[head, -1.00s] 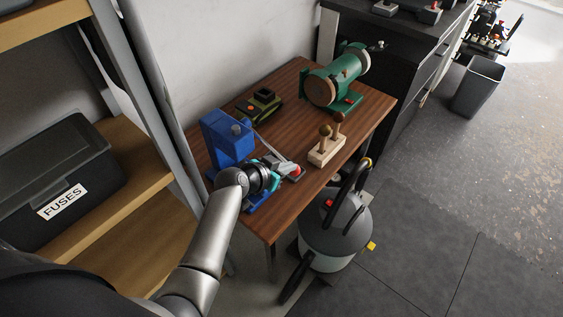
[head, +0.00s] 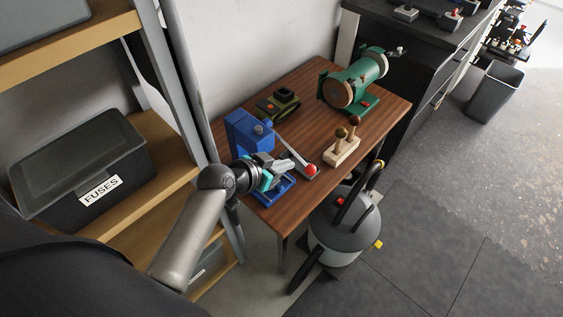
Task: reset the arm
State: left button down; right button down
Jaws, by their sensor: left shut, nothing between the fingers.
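My left arm comes in from the lower left, and its left gripper (head: 283,164) is over the near left part of the wooden workbench (head: 290,212). The gripper is shut with nothing in it. It is in front of a blue machine (head: 246,133) with a blue base and a grey lever ending in a red knob (head: 311,170). The fingertips are close to the lever; I cannot tell whether they touch it. The wrist hides part of the blue base. My right gripper is not in view.
A wooden block with two knobbed pegs (head: 343,150), a green grinder-like machine (head: 353,83) and a dark green device (head: 278,104) stand on the bench. A grey canister (head: 345,225) stands before it. Shelving with a FUSES box (head: 85,165) is at left.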

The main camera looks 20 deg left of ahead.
pick_arm(q)
jog(key=shift+s+a+r, duration=0.2)
jog(key=shift+s+r, duration=0.15)
jog(key=shift+s, duration=0.1)
jog(key=shift+f, duration=0.1)
jog(key=s+f+n+g+y+b, duration=0.15)
jog(key=s+f, duration=0.25)
jog(key=f, duration=0.5)
jog(key=s+f+g+b, duration=0.2)
jog(key=s+f, duration=0.2)
jog(key=f, duration=0.4)
jog(key=s+f+n+g+y+b, duration=0.15)
jog(key=s+f, duration=0.25)
jog(key=f, duration=0.5)
jog(key=s+f+g+b, duration=0.2)
jog(key=s+f, duration=0.7)
jog(key=s, duration=0.4)
jog(key=s+f+m+g+b, duration=0.1)
jog(key=s+f+g+b, duration=0.1)
jog(key=s+f, duration=0.7)
jog(key=s+b, duration=0.1)
jog(key=s, duration=0.3)
jog(key=shift+a+f+g+y, duration=0.25)
jog(key=shift+f+g+y, duration=0.05)
jog(key=shift+f+y, duration=0.1)
